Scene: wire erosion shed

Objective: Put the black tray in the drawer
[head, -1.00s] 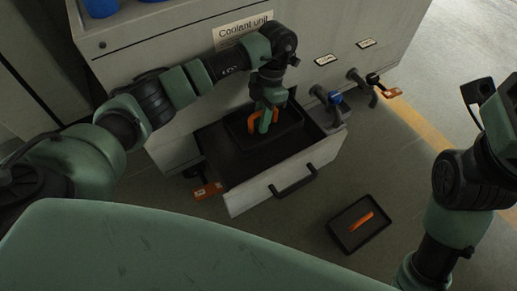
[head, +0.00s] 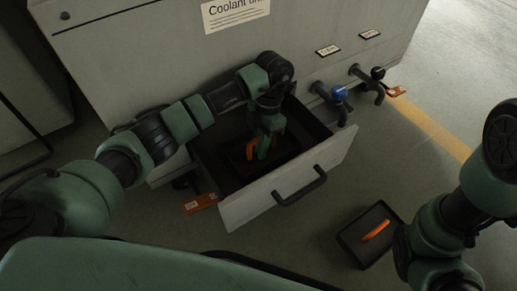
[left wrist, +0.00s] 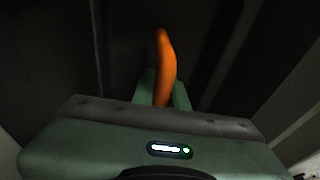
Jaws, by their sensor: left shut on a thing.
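My left gripper (head: 266,148) is shut on the orange handle (head: 251,149) of a black tray (head: 238,166). This tray is inside the open grey drawer (head: 290,188), below its rim; I cannot tell whether it touches the drawer floor. In the left wrist view the orange handle (left wrist: 166,65) stands between the green fingers (left wrist: 163,92), with dark surfaces around it. A second black tray (head: 354,239) with an orange handle lies on the floor, right of the drawer front. My right arm is at the right edge; its gripper is out of view.
The grey coolant unit cabinet (head: 140,60) stands behind the drawer. A blue-handled valve (head: 338,93) and a black valve (head: 377,74) stick out to the right. An orange tag (head: 200,203) sits by the drawer's left side.

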